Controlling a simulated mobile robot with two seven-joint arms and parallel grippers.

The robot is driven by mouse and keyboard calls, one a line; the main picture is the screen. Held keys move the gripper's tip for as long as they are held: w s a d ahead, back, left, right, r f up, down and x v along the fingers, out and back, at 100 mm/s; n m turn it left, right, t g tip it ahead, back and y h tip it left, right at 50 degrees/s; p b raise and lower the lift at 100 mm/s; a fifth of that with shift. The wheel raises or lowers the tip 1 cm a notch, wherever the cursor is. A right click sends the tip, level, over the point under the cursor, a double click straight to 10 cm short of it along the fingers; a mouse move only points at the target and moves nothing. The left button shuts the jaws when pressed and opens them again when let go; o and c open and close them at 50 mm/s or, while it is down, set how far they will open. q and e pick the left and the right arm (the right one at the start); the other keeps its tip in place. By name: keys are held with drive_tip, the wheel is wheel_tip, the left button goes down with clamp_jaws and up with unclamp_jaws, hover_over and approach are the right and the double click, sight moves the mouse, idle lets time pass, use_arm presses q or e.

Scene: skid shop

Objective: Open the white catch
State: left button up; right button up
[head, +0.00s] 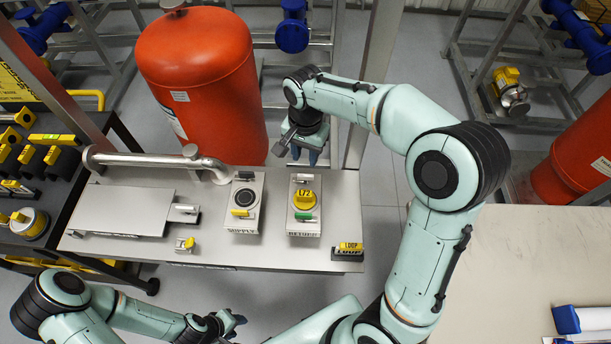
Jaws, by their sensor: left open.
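The grey panel bench (130,245) carries two raised blocks. The block marked RETURN (303,228) has a yellow round cap (304,199), a green catch (304,216) at its near end and a pale catch (303,180) at its far end. Another pale catch (184,208) sits beside the flat plate. I cannot tell which is the white catch. My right gripper (304,156) points down behind RETURN, touching nothing visible. My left gripper (236,325) is open and empty before the bench.
A red tank (203,75) stands behind the bench, and a grey pipe (140,159) runs along its back left. A yellow LOOP tag (349,247) is at the right front corner. A pale table (540,255) is at right. A dark rack (95,165) is at left.

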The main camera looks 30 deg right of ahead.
drive_tip(key=shift+s, duration=0.1)
drive_tip(key=shift+r+n, duration=0.3)
drive_tip(key=shift+n, duration=0.6)
drive_tip(key=shift+n+p, duration=0.35)
drive_tip(key=shift+n, duration=0.75)
drive_tip(key=shift+r, duration=0.1)
